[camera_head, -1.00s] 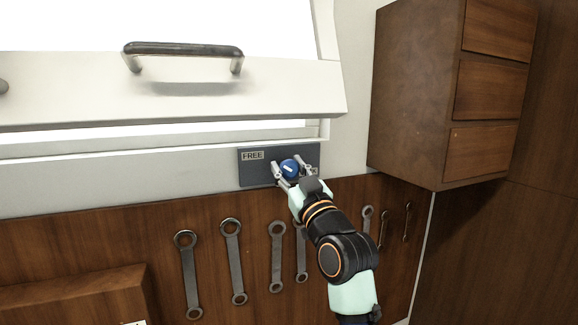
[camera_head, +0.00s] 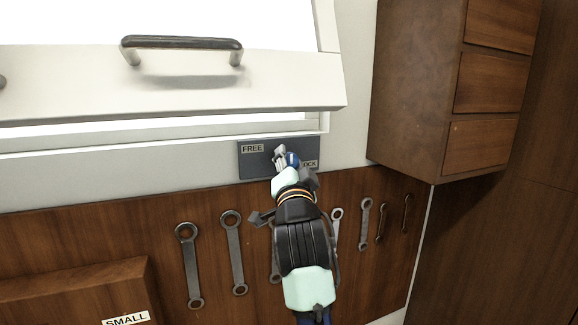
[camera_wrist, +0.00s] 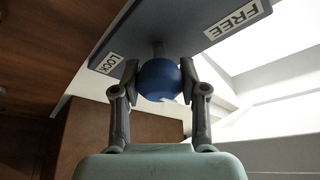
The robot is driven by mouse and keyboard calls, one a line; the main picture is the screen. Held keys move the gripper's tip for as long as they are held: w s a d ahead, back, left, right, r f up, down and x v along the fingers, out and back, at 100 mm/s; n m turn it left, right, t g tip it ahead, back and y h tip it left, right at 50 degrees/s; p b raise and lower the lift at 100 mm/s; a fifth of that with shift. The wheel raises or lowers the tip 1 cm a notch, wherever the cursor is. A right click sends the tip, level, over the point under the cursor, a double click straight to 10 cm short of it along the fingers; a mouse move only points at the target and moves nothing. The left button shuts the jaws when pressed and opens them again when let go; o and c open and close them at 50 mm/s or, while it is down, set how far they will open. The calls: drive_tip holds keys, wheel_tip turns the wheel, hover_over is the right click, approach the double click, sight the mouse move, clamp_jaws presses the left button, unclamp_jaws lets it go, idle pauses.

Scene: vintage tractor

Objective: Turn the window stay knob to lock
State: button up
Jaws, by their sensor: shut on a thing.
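The window stay knob is a blue ball; it shows in the wrist view (camera_wrist: 160,80) between my fingers and partly in the head view (camera_head: 292,160). It sits on a dark grey plate (camera_head: 256,168) below the window, with a FREE label (camera_head: 252,148) at upper left and a LOCK label (camera_head: 311,164) at lower right. My gripper (camera_wrist: 159,84) is shut on the knob, one finger on each side. In the head view my gripper (camera_head: 284,160) covers part of the plate and knob. The knob's pointer mark is hidden.
The window sash (camera_head: 180,85) with a dark handle (camera_head: 182,44) is tilted open above the plate. A wooden drawer cabinet (camera_head: 430,90) hangs at the right. Several wrenches (camera_head: 236,255) hang on the wooden panel below. A wooden box (camera_head: 80,295) stands at lower left.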

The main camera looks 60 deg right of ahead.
drive_tip(key=m+g, duration=0.1)
drive_tip(key=m, duration=0.2)
drive_tip(key=m+g+y, duration=0.1)
drive_tip(key=m, duration=0.3)
drive_tip(key=shift+g+b, duration=0.3)
drive_tip(key=shift+b, duration=0.1)
drive_tip(key=m+y, duration=0.1)
drive_tip(key=m, duration=0.1)
drive_tip(key=m+g+y+p, duration=0.1)
drive_tip(key=m, duration=0.2)
drive_tip(key=shift+m, duration=0.4)
drive_tip(key=o, duration=1.2)
drive_tip(key=shift+c, duration=0.2)
drive_tip(key=v, duration=1.2)
